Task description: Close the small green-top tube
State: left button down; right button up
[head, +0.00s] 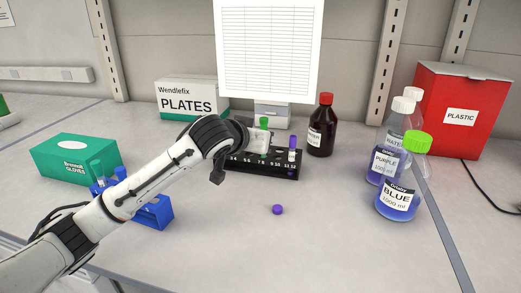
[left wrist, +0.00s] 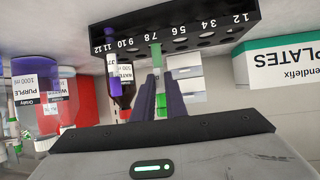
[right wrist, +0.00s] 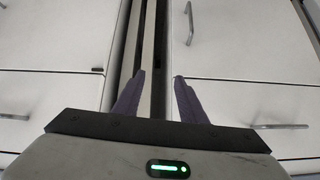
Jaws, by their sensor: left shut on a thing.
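The black numbered rack (head: 237,168) stands on the bench and appears upside down in the left wrist view (left wrist: 185,15). The small green-top tube (left wrist: 156,55) stands in it near holes 7 and 8. Its bright green cap (left wrist: 160,101) is between the fingers of my left gripper (left wrist: 162,75), which is shut on it. The cap (head: 264,122) also shows above the gripper in the head view. Whether the cap is fully seated on the tube cannot be told. My right gripper (right wrist: 160,77) is open and empty, facing white cabinet fronts, away from the rack.
A purple-capped tube (head: 292,149) stands at the rack's right end. A loose purple cap (head: 277,209) lies in front. A brown bottle (head: 321,128), several clear bottles and a red box (head: 455,90) stand right. A plates box (head: 187,97) stands behind.

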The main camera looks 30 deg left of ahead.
aim_at(260, 159)
pick_arm(q)
jog(key=shift+f, duration=1.75)
jog(key=c, duration=1.8)
grip_release()
jog(key=shift+f, duration=0.15)
jog(key=shift+s+r, duration=0.15)
jog(key=shift+r, duration=0.1)
jog(key=v, duration=1.1)
jog(key=shift+s+r, duration=0.15)
jog(key=shift+s, duration=0.15)
